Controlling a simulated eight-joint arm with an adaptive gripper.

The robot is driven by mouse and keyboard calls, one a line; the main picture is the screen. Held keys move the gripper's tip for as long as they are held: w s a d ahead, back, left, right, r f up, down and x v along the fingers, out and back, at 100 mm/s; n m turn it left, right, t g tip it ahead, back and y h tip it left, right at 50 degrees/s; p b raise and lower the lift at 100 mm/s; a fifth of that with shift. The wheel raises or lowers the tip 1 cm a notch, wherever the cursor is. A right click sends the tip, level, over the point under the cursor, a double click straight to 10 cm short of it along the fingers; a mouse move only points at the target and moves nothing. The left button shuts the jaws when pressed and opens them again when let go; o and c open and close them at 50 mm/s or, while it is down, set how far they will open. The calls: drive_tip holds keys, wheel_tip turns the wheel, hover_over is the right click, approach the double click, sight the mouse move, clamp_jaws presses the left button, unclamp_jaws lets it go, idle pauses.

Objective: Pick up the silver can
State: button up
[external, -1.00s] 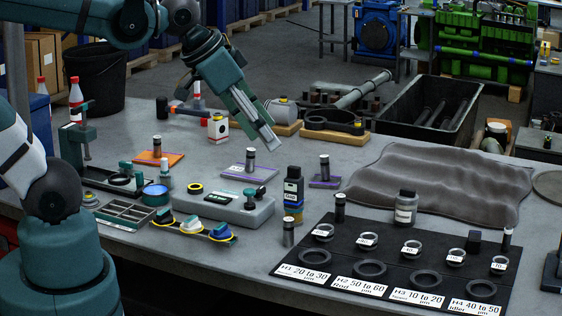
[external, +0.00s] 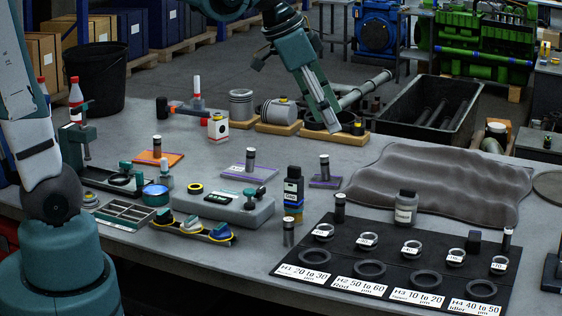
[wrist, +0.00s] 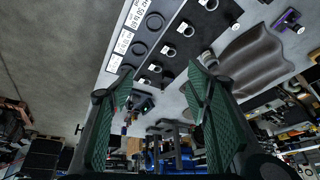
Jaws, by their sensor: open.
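A silver-grey can (external: 405,208) with a dark lid and a pale label stands upright on the bench, behind the black mat and at the front edge of the grey cloth. It also shows in the wrist view (wrist: 208,58), right of the middle. My gripper (external: 331,122) hangs high over the back of the bench, behind and left of the can, clear of it. In the wrist view my gripper (wrist: 160,85) has its green-padded fingers wide apart with nothing between them.
The black mat (external: 310,262) holds several rings and labels. A black bin (external: 425,112) and metal parts on wooden blocks (external: 345,136) are at the back.

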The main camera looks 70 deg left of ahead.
drive_tip(key=w+a+f+m, duration=0.2)
drive_tip(key=w+a+f, duration=0.15)
drive_tip(key=w, duration=0.65)
drive_tip(key=m+g+h+b, duration=0.1)
drive_tip(key=m+g+h, duration=0.2)
drive_tip(key=m, duration=0.1)
approach(414, 207)
drive_tip(key=shift+x, duration=1.1)
drive_tip(key=shift+w+a+f, duration=0.15)
drive_tip(key=shift+a+f, duration=0.4)
drive_tip(key=shift+f, duration=0.2)
drive_tip(key=shift+x, duration=1.35)
drive_tip(key=shift+x, duration=2.6)
drive_tip(key=shift+w+r, duration=0.1)
drive_tip(key=shift+w, duration=0.05)
drive_tip(key=shift+c, duration=0.4)
